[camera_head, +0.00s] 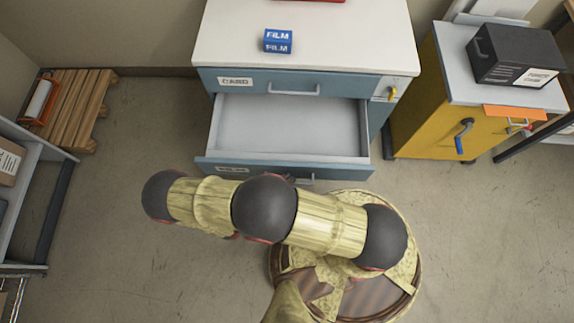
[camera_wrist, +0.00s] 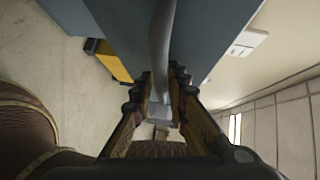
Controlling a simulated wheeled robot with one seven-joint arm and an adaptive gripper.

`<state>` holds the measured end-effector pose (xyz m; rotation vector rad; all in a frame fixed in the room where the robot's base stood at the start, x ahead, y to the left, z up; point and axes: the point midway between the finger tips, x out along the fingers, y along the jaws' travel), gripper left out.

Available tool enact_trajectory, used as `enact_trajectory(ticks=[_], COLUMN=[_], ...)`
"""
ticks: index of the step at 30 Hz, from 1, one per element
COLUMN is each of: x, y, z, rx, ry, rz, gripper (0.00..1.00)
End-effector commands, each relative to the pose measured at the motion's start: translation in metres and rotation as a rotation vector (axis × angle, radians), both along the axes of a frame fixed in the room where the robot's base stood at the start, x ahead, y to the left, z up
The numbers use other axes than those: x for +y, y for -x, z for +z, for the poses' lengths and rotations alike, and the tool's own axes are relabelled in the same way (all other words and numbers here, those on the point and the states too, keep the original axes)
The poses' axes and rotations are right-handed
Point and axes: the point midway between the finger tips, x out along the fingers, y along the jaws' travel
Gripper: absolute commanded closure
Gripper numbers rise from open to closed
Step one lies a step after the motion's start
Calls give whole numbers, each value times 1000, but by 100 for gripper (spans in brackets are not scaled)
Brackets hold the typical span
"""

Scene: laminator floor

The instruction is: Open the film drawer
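The film drawer (camera_head: 285,167) is the lower drawer of a blue cabinet and stands pulled well out. Its inside is grey and looks empty. A small label (camera_head: 232,169) on its front is partly hidden and hard to read. Its handle is mostly hidden behind my arm in the head view. In the wrist view the grey handle bar (camera_wrist: 161,45) runs between the two fingers of my gripper (camera_wrist: 161,88), which look closed on it from both sides. In the head view my gripper is hidden behind my arm at the drawer front.
The upper drawer (camera_head: 292,82) is shut. A blue FILM box (camera_head: 278,41) lies on the white cabinet top (camera_head: 345,40). A yellow cart (camera_head: 425,110) with a black box (camera_head: 515,55) stands right. A wooden pallet (camera_head: 72,108) lies left. The floor left of the cabinet is clear.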

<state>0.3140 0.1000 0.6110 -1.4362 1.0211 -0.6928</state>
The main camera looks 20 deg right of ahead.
Motion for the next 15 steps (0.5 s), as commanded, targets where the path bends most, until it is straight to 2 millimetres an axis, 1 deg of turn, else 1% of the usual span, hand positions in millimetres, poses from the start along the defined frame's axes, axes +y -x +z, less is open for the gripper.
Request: enact_trajectory(ticks=[10,13,15], x=[1,9,19], y=[1,5,9], z=[1,2,4], rx=[0,-1,0], ry=[4,3,2], rz=[1,2,3], gripper=[82,82,82])
